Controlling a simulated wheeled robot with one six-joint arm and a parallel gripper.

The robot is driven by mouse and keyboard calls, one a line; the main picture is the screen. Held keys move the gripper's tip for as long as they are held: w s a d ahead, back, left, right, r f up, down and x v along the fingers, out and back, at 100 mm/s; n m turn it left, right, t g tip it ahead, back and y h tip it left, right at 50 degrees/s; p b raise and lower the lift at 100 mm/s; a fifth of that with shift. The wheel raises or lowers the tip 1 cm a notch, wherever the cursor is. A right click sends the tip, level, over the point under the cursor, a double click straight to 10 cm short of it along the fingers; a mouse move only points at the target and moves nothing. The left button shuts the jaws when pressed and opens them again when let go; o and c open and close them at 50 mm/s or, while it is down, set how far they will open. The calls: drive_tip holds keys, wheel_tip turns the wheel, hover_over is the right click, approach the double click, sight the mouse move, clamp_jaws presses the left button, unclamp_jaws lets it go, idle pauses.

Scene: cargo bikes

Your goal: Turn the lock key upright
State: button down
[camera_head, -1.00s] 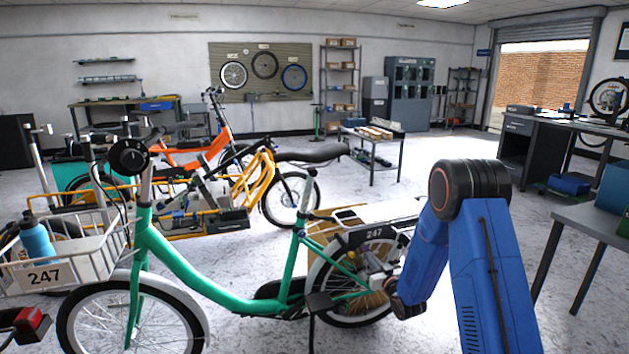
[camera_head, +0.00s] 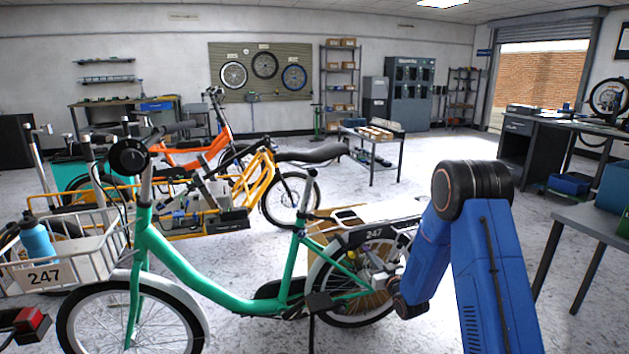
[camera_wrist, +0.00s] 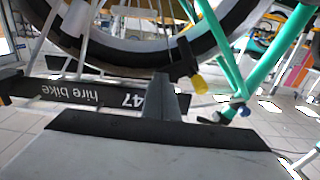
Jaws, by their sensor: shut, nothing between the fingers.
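The green hire bike (camera_head: 200,280) stands side-on in the head view, in front of my arm. In the wrist view its rear wheel (camera_wrist: 120,50) and an upside-down black plate (camera_wrist: 60,92) reading "hire bike" show close up. A black part with a yellow end (camera_wrist: 198,83), which looks like the lock key, hangs at the wheel's lower rim, beside the green frame tubes. It looks tilted, yellow end down and to the right. My gripper (camera_wrist: 161,77) is shut and empty. Its tips appear left of the yellow end, apart from it in the picture; the depth gap is unclear.
My blue arm hides part of the bike's rear in the head view. An orange cargo bike (camera_head: 198,150) stands behind the green one. A dark workbench (camera_head: 560,218) is at the right.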

drive_tip(key=v, duration=0.6)
drive_tip(key=shift+f, duration=0.2)
idle(0.4)
drive_tip(key=w+a, duration=0.4)
drive_tip(key=w, duration=0.1)
drive_tip(key=shift+f, duration=0.2)
idle(0.5)
drive_tip(key=shift+w+d+r, duration=0.1)
drive_tip(key=shift+d+r, duration=0.2)
drive_tip(key=shift+r, duration=0.35)
idle(1.3)
drive_tip(key=shift+w+d, duration=0.25)
drive_tip(key=shift+d, duration=0.45)
idle(0.5)
drive_tip(key=shift+f, duration=0.1)
